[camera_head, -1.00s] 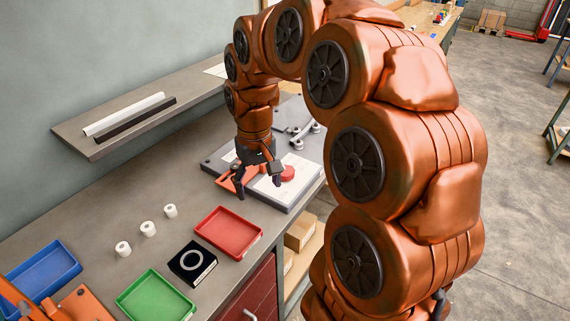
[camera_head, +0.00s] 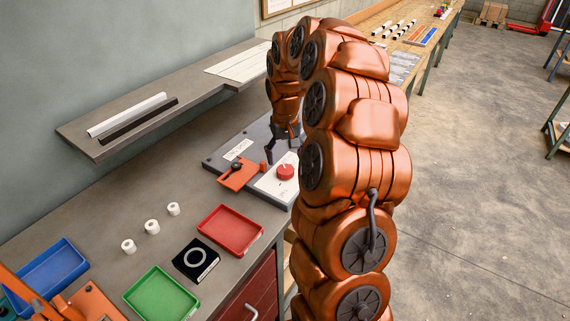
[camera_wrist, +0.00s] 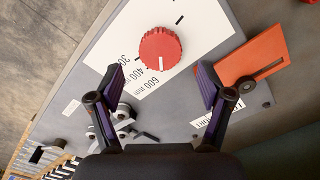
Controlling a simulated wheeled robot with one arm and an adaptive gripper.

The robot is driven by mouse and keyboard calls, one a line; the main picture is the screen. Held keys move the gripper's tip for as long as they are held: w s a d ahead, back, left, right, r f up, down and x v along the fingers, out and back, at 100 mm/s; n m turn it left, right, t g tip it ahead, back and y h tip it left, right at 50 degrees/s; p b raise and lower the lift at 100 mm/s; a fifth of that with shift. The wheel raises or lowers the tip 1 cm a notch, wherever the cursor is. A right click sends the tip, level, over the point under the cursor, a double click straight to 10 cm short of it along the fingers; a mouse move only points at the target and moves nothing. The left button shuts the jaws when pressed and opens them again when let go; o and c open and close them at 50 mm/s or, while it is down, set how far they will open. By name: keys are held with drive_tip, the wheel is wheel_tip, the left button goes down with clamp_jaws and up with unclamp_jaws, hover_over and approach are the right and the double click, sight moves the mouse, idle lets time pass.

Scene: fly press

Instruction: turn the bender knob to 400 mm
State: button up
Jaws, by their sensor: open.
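The red bender knob (camera_head: 285,172) sits on a white dial plate (camera_head: 268,188) on the grey bender base (camera_head: 215,160). In the wrist view the knob (camera_wrist: 160,48) is in full sight, with 400 and 600 mm labels below it. A pale pointer mark shows at the knob's lower edge, near these labels; I cannot tell its exact reading. My gripper (camera_head: 283,156) is above the bender, just behind the knob. In the wrist view my gripper (camera_wrist: 160,80) is open and empty, its fingers apart below the knob and not touching it.
An orange bender part (camera_head: 238,176) lies left of the dial, and in the wrist view metal rollers (camera_wrist: 122,122) stand near the left finger. Red (camera_head: 230,230), green (camera_head: 160,298) and blue (camera_head: 48,275) trays stand on the bench. A wall shelf (camera_head: 190,100) overhangs the bench's back.

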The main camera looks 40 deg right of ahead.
sight(285, 168)
drive_tip(key=shift+f+p, duration=0.55)
drive_tip(key=shift+f, duration=1.65)
drive_tip(key=c, duration=1.2)
drive_tip(key=shift+o, duration=0.2)
